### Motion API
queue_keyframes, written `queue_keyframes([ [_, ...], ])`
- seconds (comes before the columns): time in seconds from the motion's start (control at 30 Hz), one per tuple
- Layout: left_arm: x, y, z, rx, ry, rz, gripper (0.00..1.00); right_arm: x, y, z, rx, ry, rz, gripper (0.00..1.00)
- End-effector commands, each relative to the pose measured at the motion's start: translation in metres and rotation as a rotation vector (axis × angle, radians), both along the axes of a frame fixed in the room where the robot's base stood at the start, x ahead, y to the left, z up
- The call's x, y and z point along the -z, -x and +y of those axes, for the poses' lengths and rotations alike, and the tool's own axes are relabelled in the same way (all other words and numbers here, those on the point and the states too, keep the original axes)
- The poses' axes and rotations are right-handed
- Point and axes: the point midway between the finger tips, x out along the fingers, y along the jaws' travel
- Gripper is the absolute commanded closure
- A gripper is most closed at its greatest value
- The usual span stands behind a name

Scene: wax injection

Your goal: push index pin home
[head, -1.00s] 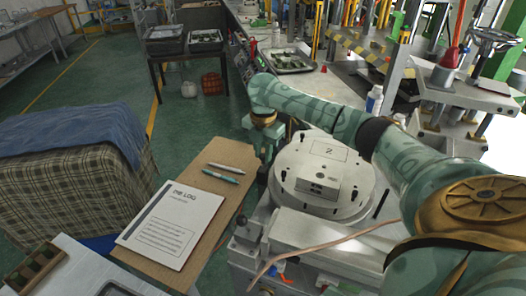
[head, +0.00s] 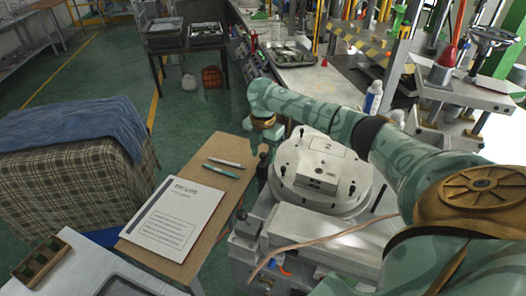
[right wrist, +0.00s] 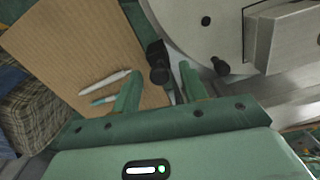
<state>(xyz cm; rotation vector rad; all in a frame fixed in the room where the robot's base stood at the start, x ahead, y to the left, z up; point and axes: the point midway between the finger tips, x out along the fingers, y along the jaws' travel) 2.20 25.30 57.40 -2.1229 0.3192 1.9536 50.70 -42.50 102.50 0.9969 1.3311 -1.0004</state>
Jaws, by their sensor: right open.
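The round pale turntable (head: 318,178), marked 2 on top, sits on its machine base. The index pin appears to be the black pin with a rounded knob (right wrist: 158,66) beside the turntable's edge in the right wrist view; it also shows as a dark upright shape (head: 262,167) in the head view. My right gripper (right wrist: 161,72) is open, its two green fingers apart with the pin's knob between or just beyond the tips. I cannot tell whether they touch. In the head view the right gripper (head: 264,146) hangs over the turntable's left edge. My left gripper is out of view.
A brown board (head: 228,183) with a log booklet (head: 172,217) and two pens lies left of the machine. A copper-coloured hose (head: 325,238) crosses the machine's front. Another black knob (head: 241,214) stands at its left corner. A bottle (head: 373,98) stands behind my right arm.

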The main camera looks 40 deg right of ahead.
Motion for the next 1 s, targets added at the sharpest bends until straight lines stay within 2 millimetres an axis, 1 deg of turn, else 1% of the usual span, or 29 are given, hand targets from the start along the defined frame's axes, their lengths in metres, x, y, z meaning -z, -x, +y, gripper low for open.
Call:
queue_keyframes([
  [0.07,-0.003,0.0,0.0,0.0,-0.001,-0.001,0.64,-0.006,0.0,0.0,0.001,0.0,-0.002,0.57],
  [0.17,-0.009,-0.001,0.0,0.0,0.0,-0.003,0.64,-0.022,-0.001,0.0,0.0,0.0,-0.004,0.57],
  [0.27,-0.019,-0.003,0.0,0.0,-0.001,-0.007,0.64,-0.047,-0.001,0.0,0.0,-0.001,-0.006,0.57],
  [0.4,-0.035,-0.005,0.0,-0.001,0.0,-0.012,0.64,-0.088,-0.002,0.0,-0.001,-0.001,-0.006,0.57],
  [0.5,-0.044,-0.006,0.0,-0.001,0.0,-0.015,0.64,-0.114,-0.002,-0.001,-0.001,0.002,-0.005,0.57],
  [0.6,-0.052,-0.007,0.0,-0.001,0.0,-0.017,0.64,-0.136,-0.002,0.0,-0.001,0.0,-0.003,0.57],
  [0.7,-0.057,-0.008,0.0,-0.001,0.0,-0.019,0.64,-0.151,-0.002,0.0,-0.001,-0.001,-0.002,0.57],
  [0.8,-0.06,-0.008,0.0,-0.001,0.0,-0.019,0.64,-0.159,-0.001,0.0,-0.001,0.0,0.001,0.57],
  [1.0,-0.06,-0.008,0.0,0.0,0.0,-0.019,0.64,-0.162,-0.001,0.0,0.0,0.0,0.002,0.57],
])
